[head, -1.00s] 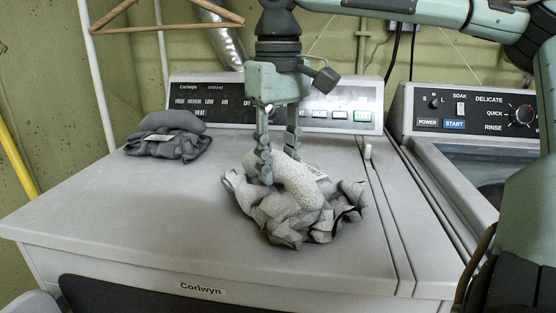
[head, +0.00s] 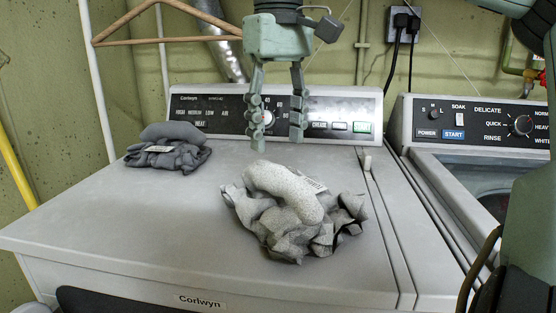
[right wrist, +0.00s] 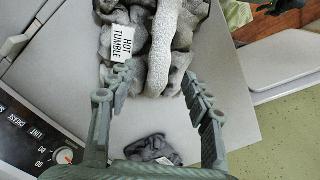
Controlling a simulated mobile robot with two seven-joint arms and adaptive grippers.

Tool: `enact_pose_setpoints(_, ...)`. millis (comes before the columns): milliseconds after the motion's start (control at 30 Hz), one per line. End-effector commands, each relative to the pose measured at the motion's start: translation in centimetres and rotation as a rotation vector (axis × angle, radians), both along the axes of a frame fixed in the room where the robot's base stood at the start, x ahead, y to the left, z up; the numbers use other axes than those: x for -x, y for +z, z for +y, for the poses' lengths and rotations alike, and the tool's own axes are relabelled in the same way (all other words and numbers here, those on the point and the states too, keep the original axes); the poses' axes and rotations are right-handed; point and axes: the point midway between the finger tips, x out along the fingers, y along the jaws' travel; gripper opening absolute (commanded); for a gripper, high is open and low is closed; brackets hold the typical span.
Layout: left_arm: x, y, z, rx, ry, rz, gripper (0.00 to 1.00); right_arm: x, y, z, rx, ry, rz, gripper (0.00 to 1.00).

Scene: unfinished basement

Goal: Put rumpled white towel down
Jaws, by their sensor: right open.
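The rumpled white towel (head: 290,215) looks light grey and lies in a heap on top of the Corlwyn dryer (head: 120,220), with a thick speckled roll across it. In the right wrist view the towel (right wrist: 172,50) carries a tag reading "HOT TUMBLE". My right gripper (head: 278,145) is open and empty above the dryer top, in front of the control panel and clear of the towel. In the right wrist view its fingers (right wrist: 160,97) are spread apart. My left gripper is not in view.
A dark grey folded cloth (head: 168,146) lies at the back left of the dryer top; it also shows in the right wrist view (right wrist: 153,149). A washer (head: 470,150) stands at the right. A wooden hanger (head: 165,40) hangs at upper left. The dryer's front left top is clear.

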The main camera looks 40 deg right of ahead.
Motion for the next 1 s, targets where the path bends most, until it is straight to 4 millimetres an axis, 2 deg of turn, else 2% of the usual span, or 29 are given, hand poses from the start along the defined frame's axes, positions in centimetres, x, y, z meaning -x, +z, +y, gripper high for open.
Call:
enact_pose_setpoints(100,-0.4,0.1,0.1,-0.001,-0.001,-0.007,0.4,0.0,2.3,0.1,0.001,-0.001,-0.003,0.5)
enact_pose_setpoints(300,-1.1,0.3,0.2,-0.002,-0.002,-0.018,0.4,0.0,4.4,0.1,0.0,0.0,-0.002,0.5)
enact_pose_setpoints(1000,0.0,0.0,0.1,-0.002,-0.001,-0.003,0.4,-0.1,4.5,-0.3,-0.004,-0.003,-0.003,0.5)
